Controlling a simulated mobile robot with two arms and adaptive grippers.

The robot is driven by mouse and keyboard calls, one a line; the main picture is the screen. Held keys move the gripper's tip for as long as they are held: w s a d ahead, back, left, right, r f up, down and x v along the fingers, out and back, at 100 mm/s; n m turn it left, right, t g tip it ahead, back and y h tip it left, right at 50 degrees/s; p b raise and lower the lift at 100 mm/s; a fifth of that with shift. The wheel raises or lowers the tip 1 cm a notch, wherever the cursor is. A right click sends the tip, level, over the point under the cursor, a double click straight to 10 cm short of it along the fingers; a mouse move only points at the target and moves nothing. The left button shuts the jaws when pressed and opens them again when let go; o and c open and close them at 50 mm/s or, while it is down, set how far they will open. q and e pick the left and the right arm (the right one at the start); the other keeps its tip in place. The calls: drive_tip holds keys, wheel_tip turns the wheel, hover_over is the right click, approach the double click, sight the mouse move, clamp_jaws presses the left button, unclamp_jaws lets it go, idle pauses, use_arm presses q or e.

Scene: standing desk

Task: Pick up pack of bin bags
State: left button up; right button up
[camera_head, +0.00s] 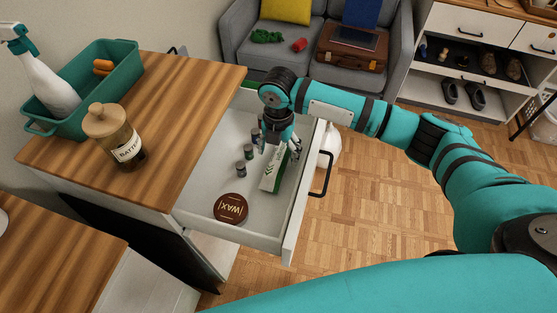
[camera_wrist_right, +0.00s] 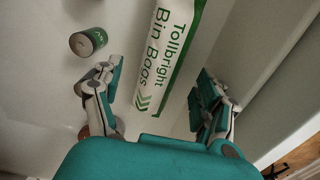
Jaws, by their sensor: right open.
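The pack of bin bags (camera_head: 271,174) is a white and green roll lying in the open drawer (camera_head: 222,174). In the right wrist view the pack of bin bags (camera_wrist_right: 168,60) shows its label and lies ahead of and between my fingers. My right gripper (camera_head: 284,147) reaches down into the drawer over the far part of the pack, which it partly hides. In the wrist view the right gripper (camera_wrist_right: 158,100) has its fingers apart, one on each side of the pack's line, with nothing held. My left gripper is not in view.
A round brown wax tin (camera_head: 230,208) lies in the drawer's near part. A battery jar (camera_head: 116,138) stands on the cabinet top.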

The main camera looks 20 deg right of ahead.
sight(279, 155)
wheel_tip(279, 155, down, 4)
drive_tip(key=shift+r, duration=0.1)
drive_tip(key=c, duration=1.5)
